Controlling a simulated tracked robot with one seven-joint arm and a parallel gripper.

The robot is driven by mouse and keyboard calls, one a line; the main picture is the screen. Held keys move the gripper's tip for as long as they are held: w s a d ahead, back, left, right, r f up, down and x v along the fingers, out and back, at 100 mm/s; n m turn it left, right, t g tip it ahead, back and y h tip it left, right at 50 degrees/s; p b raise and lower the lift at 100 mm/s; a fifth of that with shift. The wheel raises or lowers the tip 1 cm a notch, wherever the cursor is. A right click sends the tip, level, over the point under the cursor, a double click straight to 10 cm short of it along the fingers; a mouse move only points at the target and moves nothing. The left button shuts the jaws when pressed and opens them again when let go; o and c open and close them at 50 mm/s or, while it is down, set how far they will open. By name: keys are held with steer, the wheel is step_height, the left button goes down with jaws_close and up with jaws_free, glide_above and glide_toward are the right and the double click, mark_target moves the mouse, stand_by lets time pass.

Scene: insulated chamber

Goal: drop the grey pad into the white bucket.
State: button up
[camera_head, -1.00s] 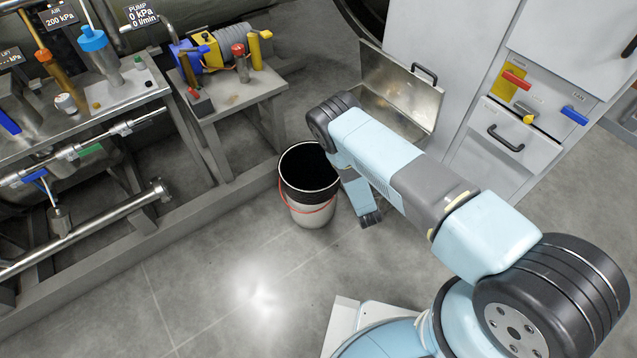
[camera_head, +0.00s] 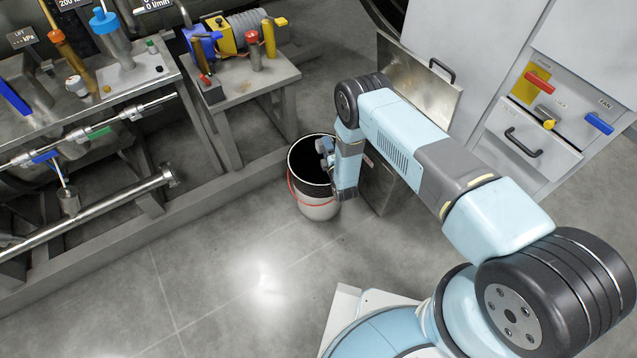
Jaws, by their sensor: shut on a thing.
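The white bucket (camera_head: 317,209) stands on the floor left of my arm, upright, with a dark band and dark inside at the top and a red-orange handle around it. My wrist hides part of the bucket's right rim.
A grey bench (camera_head: 235,100) with pump parts stands behind left. A grey cabinet (camera_head: 540,110) stands at right. The floor (camera_head: 220,270) in front is clear.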

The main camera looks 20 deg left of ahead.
steer(key=shift+f, duration=1)
steer(key=o, duration=1)
steer(key=v, duration=1.4)
